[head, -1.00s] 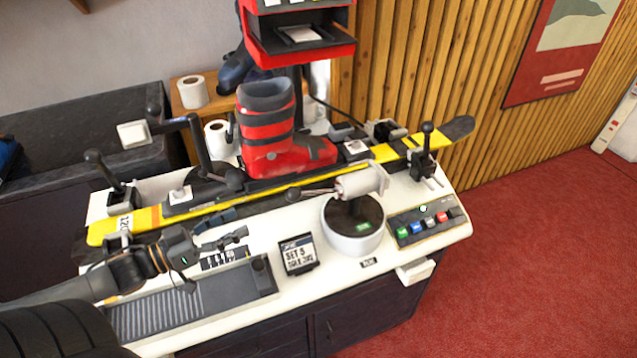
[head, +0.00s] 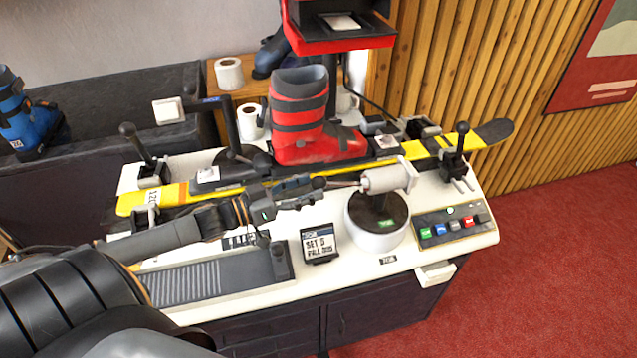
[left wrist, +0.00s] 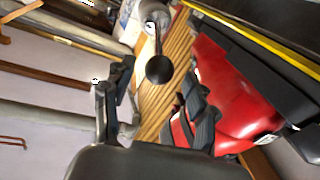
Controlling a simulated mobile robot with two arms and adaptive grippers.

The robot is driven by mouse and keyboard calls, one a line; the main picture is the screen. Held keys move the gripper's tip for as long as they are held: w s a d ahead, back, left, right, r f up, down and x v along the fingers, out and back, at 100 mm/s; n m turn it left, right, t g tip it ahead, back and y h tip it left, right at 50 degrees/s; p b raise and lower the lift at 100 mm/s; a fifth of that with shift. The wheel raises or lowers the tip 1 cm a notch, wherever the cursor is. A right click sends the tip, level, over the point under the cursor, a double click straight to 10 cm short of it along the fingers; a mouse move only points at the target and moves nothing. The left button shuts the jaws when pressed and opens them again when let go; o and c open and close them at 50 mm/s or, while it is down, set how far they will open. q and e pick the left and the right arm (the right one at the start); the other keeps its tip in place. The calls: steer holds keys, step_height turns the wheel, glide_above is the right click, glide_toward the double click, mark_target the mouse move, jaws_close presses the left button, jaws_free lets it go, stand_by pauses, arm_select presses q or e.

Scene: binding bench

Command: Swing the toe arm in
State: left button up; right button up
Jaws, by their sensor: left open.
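The toe arm (head: 388,180) is a pale grey cylinder with a thin rod, standing on a round white-and-black base at the bench's front right. Its rod points left towards the boot side and ends in a black ball, which the left wrist view shows clearly (left wrist: 159,69). My left gripper (head: 318,186) is at the rod's ball end, its fingers pointing along the rod. In the left wrist view its two fingers (left wrist: 160,90) are apart, with the ball just beyond and between them. The gripper partly hides the ball in the head view. My right gripper is not in view.
A red boot (head: 315,145) stands on a yellow ski (head: 441,146) behind the arm. Clamp levers (head: 460,140) rise at both ends of the ski. A button panel (head: 450,226) lies right, and a small sign (head: 320,243) and grey tray (head: 205,285) in front.

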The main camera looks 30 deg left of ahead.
mark_target(319, 182)
arm_select(q)
steer(key=shift+x, duration=1.7)
jaws_close()
